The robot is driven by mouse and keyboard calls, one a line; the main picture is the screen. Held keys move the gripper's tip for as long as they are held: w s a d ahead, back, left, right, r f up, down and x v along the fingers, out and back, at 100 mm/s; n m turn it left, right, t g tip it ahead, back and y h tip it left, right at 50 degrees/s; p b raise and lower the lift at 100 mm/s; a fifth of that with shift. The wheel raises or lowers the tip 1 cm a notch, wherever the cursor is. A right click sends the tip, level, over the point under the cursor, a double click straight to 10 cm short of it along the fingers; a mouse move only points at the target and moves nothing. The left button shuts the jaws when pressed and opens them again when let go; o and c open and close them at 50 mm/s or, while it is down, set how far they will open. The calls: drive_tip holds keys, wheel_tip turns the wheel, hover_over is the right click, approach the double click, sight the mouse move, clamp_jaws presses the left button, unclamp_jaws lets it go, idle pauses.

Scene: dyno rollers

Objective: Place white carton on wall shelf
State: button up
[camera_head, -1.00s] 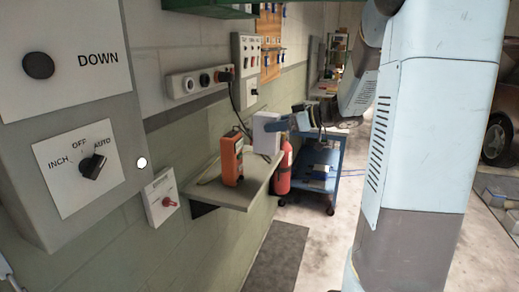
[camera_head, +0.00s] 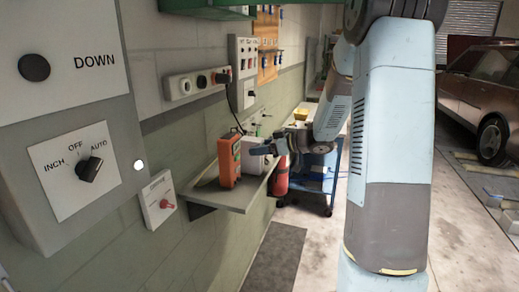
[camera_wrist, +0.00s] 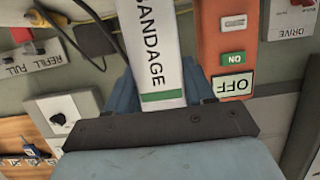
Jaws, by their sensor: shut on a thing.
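The white carton (camera_head: 250,157) is upright at the far end of the grey wall shelf (camera_head: 228,200), just behind the orange device. I cannot tell whether its base touches the shelf. My gripper (camera_head: 266,149) comes from the right and is shut on the carton. In the wrist view the carton (camera_wrist: 150,45) reads "BANDAGE" and has a green band; it sits between my blue fingers (camera_wrist: 160,92). The carton's lower part is partly hidden by the orange device in the head view.
The orange device (camera_head: 229,160) stands on the shelf close beside the carton; it also shows in the wrist view (camera_wrist: 228,45). A red extinguisher (camera_head: 281,178) and a blue cart (camera_head: 318,180) are beyond the shelf. The shelf's near end is bare.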

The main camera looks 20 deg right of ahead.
drive_tip(key=shift+f, duration=0.15)
drive_tip(key=o, duration=1.1)
